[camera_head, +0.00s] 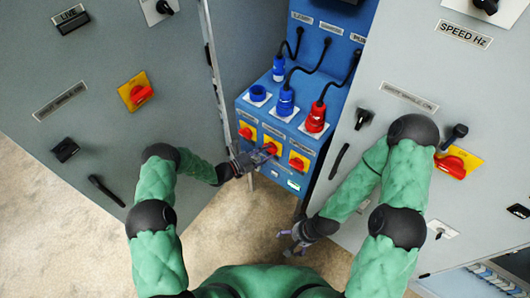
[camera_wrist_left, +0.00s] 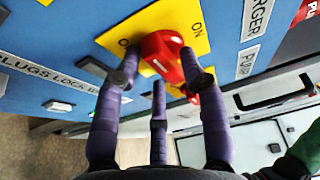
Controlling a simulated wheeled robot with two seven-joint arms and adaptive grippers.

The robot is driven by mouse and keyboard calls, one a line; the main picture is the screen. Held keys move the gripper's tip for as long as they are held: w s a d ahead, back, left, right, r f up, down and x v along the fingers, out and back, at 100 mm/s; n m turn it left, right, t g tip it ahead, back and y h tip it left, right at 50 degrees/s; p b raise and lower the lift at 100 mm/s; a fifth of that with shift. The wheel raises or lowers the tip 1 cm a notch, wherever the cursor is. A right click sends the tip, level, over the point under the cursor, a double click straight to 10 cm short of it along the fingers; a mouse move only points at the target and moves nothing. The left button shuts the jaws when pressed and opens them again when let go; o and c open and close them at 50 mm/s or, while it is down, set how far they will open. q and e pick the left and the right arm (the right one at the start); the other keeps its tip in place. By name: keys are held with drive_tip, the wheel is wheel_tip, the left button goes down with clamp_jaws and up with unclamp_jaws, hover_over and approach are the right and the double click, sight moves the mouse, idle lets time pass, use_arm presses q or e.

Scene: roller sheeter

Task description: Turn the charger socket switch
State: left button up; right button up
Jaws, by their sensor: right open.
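In the head view, a row of red rotary switches on yellow plates sits on the blue socket box (camera_head: 262,181). My left gripper (camera_head: 268,152) is at the middle switch (camera_head: 272,149). In the left wrist view, that red knob (camera_wrist_left: 163,52) stands on its yellow plate between the spread fingertips of my left gripper (camera_wrist_left: 160,78). The right finger overlaps the knob's edge. I cannot tell whether the fingers press on it. A label ending in "RGER" (camera_wrist_left: 256,25) is beside the plate. My right gripper (camera_head: 297,240) is open and empty, low over the floor.
Blue plugs (camera_head: 286,101) and a red plug (camera_head: 316,117) with black cables sit above the switches. Grey cabinets flank the box: the left one (camera_head: 60,130) and the right one (camera_head: 440,90), both with protruding knobs and handles. The floor (camera_head: 245,225) below is clear.

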use_arm(q)
drive_tip(key=c, duration=0.5)
drive_tip(key=shift+s, duration=0.1)
clamp_jaws()
drive_tip(key=shift+d, duration=0.1)
